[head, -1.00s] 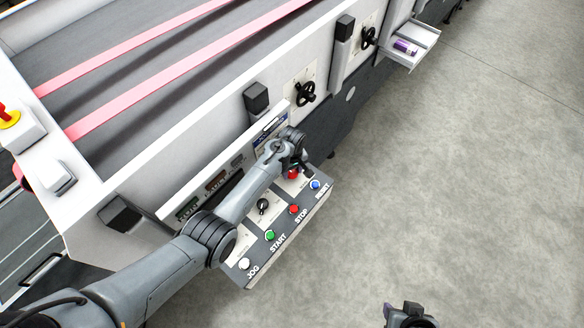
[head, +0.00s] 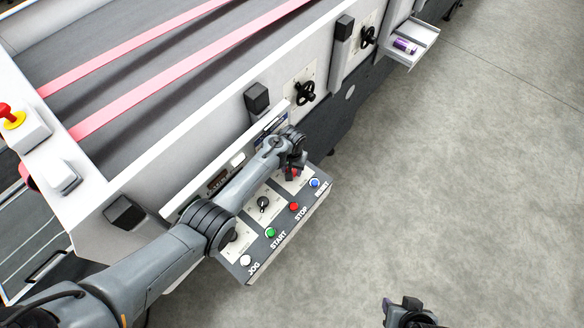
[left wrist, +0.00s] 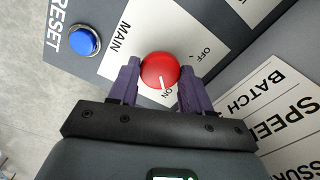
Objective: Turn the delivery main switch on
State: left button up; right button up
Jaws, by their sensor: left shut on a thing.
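The main switch is a round red knob (left wrist: 159,68) on a white plate marked MAIN, OFF and ON, seen in the left wrist view. Its white pointer line points at the ON label. My left gripper (left wrist: 158,85) is shut on the knob, with one purple finger on each side. In the head view the left gripper (head: 294,166) is over the far end of the control panel (head: 250,268) and mostly hides the red knob. My right gripper (head: 408,312) is at the bottom edge, away from the panel; its jaw opening is unclear.
A blue RESET button (left wrist: 82,40) is close to the knob. Red STOP (head: 294,207), green START (head: 271,232) and white JOG (head: 246,260) buttons line the panel's front, with a black selector (head: 263,203) behind. The floor to the right is clear.

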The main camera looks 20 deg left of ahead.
dwell(0.4)
pick_arm(q)
jog(key=o, duration=1.1)
jog(key=shift+c, duration=0.2)
jog(key=shift+r, duration=0.15)
notch_tip(320, 180, up, 11)
jog(key=shift+f+p, duration=0.2)
jog(key=shift+p, duration=0.1)
jog(key=shift+s, duration=0.1)
